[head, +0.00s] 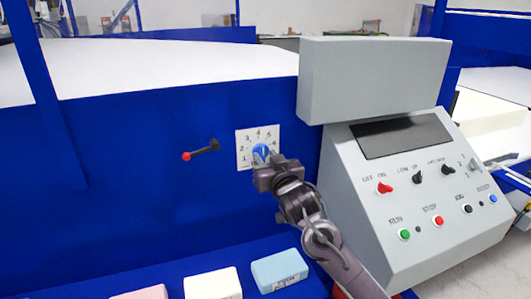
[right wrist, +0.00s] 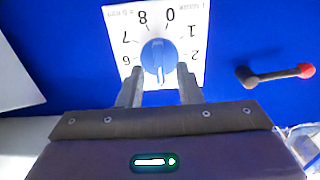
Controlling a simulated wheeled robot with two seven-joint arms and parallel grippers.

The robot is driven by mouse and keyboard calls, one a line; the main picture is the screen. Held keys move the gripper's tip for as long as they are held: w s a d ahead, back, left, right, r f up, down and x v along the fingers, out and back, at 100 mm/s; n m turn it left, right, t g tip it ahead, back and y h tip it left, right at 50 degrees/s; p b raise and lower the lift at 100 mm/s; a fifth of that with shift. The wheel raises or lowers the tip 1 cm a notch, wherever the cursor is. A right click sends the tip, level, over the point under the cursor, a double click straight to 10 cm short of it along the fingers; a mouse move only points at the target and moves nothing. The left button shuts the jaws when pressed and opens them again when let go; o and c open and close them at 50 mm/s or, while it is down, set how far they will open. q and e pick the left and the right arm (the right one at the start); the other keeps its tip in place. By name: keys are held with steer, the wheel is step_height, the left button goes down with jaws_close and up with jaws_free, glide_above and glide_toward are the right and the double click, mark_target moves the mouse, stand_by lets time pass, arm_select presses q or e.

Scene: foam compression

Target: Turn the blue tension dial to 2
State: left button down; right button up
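The blue tension dial (head: 261,151) sits on a white numbered plate (head: 243,150) on the blue machine front in the head view. In the right wrist view the dial (right wrist: 158,54) appears upside down, and its white pointer line points down, roughly toward where 4 lies; that number is hidden. My right gripper (right wrist: 160,72) is open, with its fingertips on either side of the dial's lower part. They look slightly apart from the knob; contact is not clear. In the head view my right gripper (head: 264,163) covers the lower part of the dial plate. My left gripper is not in view.
A black lever with a red knob (head: 187,156) sticks out left of the dial plate. A grey control console (head: 420,190) with switches and buttons stands to the right. Pink, white and light blue (head: 279,270) blocks lie on the blue ledge below.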

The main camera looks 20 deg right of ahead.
steer(key=shift+w, duration=0.45)
jaws_close()
steer(key=shift+n, duration=0.3)
